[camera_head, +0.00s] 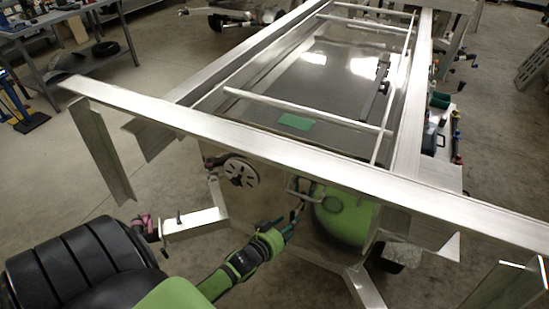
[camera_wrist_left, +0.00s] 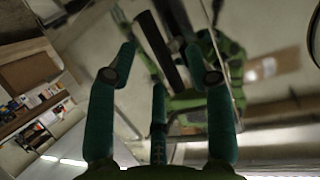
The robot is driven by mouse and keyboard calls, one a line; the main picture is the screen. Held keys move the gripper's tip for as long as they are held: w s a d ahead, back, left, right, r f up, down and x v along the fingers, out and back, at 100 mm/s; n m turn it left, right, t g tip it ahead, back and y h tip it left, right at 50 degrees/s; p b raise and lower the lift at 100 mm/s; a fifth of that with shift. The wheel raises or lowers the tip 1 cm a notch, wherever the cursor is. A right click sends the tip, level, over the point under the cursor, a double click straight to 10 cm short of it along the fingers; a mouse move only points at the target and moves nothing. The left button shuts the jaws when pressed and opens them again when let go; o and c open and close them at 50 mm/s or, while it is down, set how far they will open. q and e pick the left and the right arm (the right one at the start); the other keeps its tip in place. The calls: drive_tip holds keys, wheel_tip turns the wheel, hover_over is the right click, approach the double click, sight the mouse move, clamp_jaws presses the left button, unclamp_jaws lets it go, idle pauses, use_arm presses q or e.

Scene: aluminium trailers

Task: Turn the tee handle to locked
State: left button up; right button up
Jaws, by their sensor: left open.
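My left gripper (camera_head: 296,212), with teal fingers, is open at the shiny front panel below the trailer's front beam. A pale loop-shaped handle (camera_head: 298,188) shows just above the fingertips. In the left wrist view, my left gripper (camera_wrist_left: 160,85) has its fingers spread. A dark bar (camera_wrist_left: 158,48), which looks like the tee handle, lies tilted ahead of and between the fingertips. A second dark bar beside it may be its reflection. I cannot tell whether any finger touches the bar. The handle's angle against a locked mark is not readable. My right gripper is not in view.
The aluminium front beam (camera_head: 300,158) crosses above my left gripper. A round perforated disc (camera_head: 241,171) is left of it. A green rounded shape (camera_head: 345,215) on the right looks like a reflection. A workbench (camera_head: 75,60) stands at the back left, with open floor before it.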

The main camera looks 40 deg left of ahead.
use_arm(q)
drive_tip(key=v, duration=0.8)
